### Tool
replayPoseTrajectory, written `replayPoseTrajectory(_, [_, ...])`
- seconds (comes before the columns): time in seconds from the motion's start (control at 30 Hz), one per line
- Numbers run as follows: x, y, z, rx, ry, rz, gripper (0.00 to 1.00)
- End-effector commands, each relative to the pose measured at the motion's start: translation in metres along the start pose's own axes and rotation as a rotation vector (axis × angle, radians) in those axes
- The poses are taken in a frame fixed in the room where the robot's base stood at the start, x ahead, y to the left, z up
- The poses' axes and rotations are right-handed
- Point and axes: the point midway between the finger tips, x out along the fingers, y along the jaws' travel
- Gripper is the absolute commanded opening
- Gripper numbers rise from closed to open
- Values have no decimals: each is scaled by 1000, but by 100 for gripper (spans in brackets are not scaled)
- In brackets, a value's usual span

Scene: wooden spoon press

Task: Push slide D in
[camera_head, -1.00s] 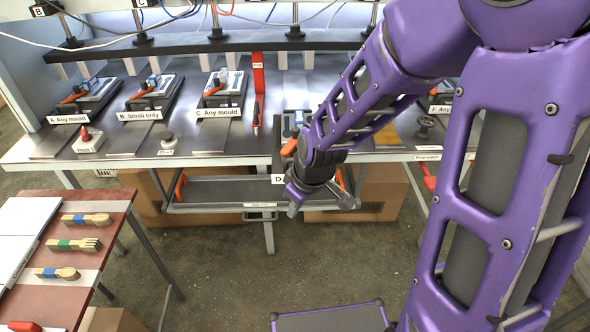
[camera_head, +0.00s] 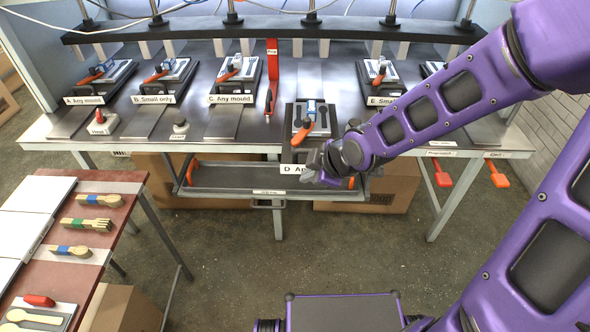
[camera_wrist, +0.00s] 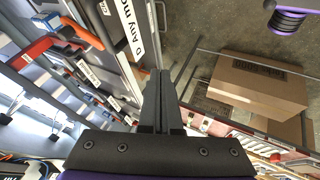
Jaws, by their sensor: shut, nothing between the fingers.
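Slide D (camera_head: 298,115) is a dark plate carrying a mould with a blue clamp and an orange handle (camera_head: 303,135). It sticks out toward me past the other slides, beyond the table's front edge. Its white label "D Any mould" (camera_head: 293,169) is partly hidden by my gripper in the head view. The label (camera_wrist: 130,28) shows more fully in the wrist view, with the orange handle (camera_wrist: 32,52) to its left. My gripper (camera_head: 308,171) is shut and empty, in front of the label. In the wrist view the fingertips (camera_wrist: 158,76) are close to the front face; contact cannot be told.
Slides A (camera_head: 98,84), B (camera_head: 163,83), C (camera_head: 235,82) and E (camera_head: 382,82) sit further back on the steel table. A lower tray (camera_head: 235,177) hangs beneath. Cardboard boxes stand under the table.

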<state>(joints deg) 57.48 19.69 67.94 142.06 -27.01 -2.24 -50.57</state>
Motion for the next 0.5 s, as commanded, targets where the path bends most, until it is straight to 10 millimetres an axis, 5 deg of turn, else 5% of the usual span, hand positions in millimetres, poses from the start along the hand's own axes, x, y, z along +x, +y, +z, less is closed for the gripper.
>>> replayPoseTrajectory(0.2, [14,-1,0,-3,-1,-1,0])
replayPoseTrajectory(0.5, [67,-3,3,-2,-1,1,0])
